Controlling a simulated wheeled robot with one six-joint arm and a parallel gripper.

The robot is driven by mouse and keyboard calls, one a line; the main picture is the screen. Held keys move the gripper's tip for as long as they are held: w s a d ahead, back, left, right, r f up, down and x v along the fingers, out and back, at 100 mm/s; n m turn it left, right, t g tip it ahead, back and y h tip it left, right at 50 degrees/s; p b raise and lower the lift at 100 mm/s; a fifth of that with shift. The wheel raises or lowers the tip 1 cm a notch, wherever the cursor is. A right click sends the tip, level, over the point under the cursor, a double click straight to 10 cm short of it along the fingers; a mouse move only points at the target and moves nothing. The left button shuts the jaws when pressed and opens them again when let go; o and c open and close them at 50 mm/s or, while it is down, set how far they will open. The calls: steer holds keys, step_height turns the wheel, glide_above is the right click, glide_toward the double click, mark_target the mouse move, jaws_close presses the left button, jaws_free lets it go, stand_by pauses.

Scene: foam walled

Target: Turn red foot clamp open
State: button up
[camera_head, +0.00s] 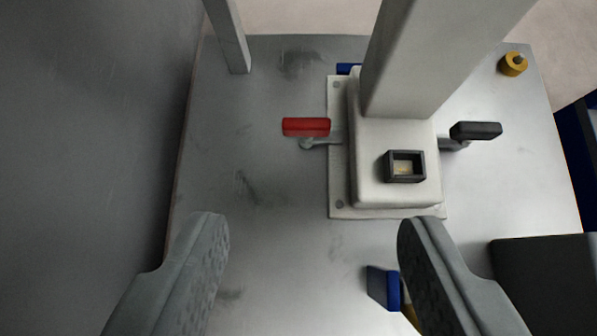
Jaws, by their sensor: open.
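The red foot clamp (306,127) is a short red handle on a grey lever. It sits at the left side of a white foot block (393,201) on a plate, and its handle lies crosswise in the picture. My gripper (315,228) is open and empty, with one grey padded finger at the lower left and the other at the lower right. The red handle is beyond the fingertips, apart from them, and lies between them from left to right.
A black-handled clamp (475,131) sits at the block's right side. A white column (420,60) rises from the block. A blue object (383,287) lies by the right finger. A yellow knob (513,63) is at the far right. A grey wall (90,130) stands left.

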mark_target(306, 125)
steer(key=x, duration=0.6)
steer(key=s+f+x, duration=0.1)
steer(key=x, duration=1.1)
steer(key=shift+a+f, duration=0.15)
steer(key=shift+f, duration=0.4)
